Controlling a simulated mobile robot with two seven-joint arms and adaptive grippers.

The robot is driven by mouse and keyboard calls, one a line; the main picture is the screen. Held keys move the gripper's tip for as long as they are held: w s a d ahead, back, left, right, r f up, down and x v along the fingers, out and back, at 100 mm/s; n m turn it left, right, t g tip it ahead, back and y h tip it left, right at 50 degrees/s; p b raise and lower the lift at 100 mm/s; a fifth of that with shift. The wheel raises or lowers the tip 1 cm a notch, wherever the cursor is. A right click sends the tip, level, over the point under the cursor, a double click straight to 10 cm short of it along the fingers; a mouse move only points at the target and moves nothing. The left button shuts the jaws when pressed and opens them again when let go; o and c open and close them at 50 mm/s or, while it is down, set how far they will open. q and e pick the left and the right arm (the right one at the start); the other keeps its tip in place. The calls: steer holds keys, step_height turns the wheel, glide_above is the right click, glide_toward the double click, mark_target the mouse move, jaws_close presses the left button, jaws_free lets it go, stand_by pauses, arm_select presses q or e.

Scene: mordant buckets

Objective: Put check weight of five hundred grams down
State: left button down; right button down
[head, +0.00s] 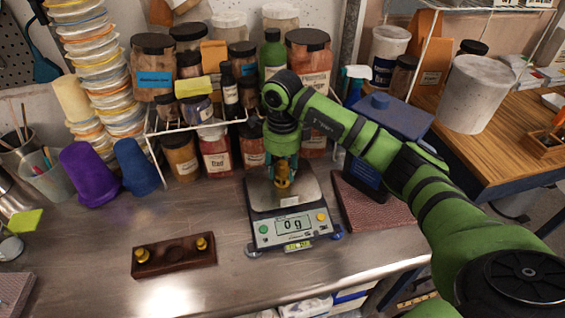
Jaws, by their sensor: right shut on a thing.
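My right gripper (283,160) points down over the pan of the digital scale (291,226). It is shut on a brass check weight (284,181), which is partly hidden by the fingers. The scale display reads 0 g, and the weight appears to be just above the pan; the small gap cannot be seen clearly. A dark wooden weight block (173,264) lies on the steel bench to the left of the scale. It holds a brass weight (143,255) at its left end and a smaller one (201,243) at its right. My left gripper is not in view.
A white wire rack (155,150) with labelled jars stands close behind the scale. A blue container (383,125) and a reddish mat (377,206) are to the right. Purple (88,174) and blue (137,167) cups stand left. The steel bench (80,262) is clear around the wooden block.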

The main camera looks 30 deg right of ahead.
mark_target(282, 162)
steer(key=shift+f, duration=0.15)
steer(key=c, duration=0.7)
jaws_free()
steer(key=shift+c, duration=0.2)
steer(key=shift+r, duration=0.2)
steer(key=shift+r+b, duration=0.25)
steer(key=shift+b, duration=0.05)
step_height(282, 162, up, 5)
steer(key=shift+r+b, duration=0.1)
steer(key=shift+b, duration=0.9)
step_height(282, 162, up, 6)
